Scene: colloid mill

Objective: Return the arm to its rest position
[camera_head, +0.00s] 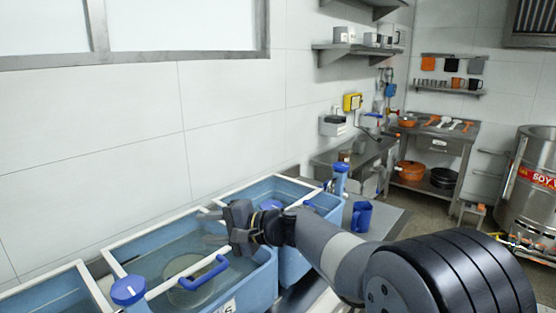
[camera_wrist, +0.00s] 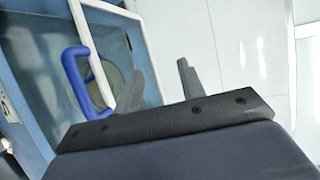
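My arm reaches from the lower right of the head view to the blue water tubs. My gripper (camera_head: 205,228) is above the rim of the middle tub (camera_head: 262,283), with its two fingers apart and nothing between them. The fingers also show apart in the wrist view (camera_wrist: 160,70). A blue handle (camera_head: 205,273) of a round vessel sits in the middle tub, left of and below the gripper. The handle also shows in the wrist view (camera_wrist: 80,80), left of the fingers and apart from them.
Another tub (camera_head: 328,205) adjoins on the right, and part of a third (camera_head: 45,295) shows at lower left. A blue jug (camera_head: 362,216) stands on the steel counter right of the tubs. A tiled wall (camera_head: 90,150) rises behind. A steel tank (camera_head: 530,185) stands at far right.

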